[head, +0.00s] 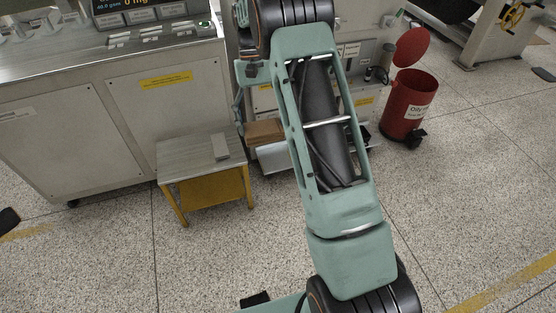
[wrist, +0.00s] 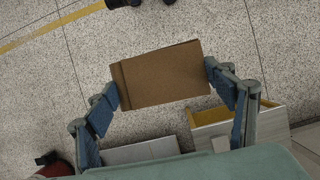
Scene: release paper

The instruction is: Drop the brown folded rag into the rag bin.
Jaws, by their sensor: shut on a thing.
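The brown folded rag (wrist: 160,75) is pinched between the two fingertips of my gripper (wrist: 162,82) in the wrist view, one finger at each end. In the head view the rag (head: 265,132) shows left of my arm, held level, apparently above the floor beside the small table; my arm hides its right part and much of the gripper. The red rag bin (head: 401,100), labelled "Oily", stands on the floor to the right with its round lid (head: 412,47) raised. A red edge, likely the bin (wrist: 57,169), shows at the lower left of the wrist view.
A small yellow-legged table (head: 180,158) with a grey block (head: 220,146) stands left of the rag. A large metal cabinet (head: 100,125) is behind it. A pale flat-topped object (head: 275,158) is partly behind my arm. The floor (head: 480,160) right of the bin is clear.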

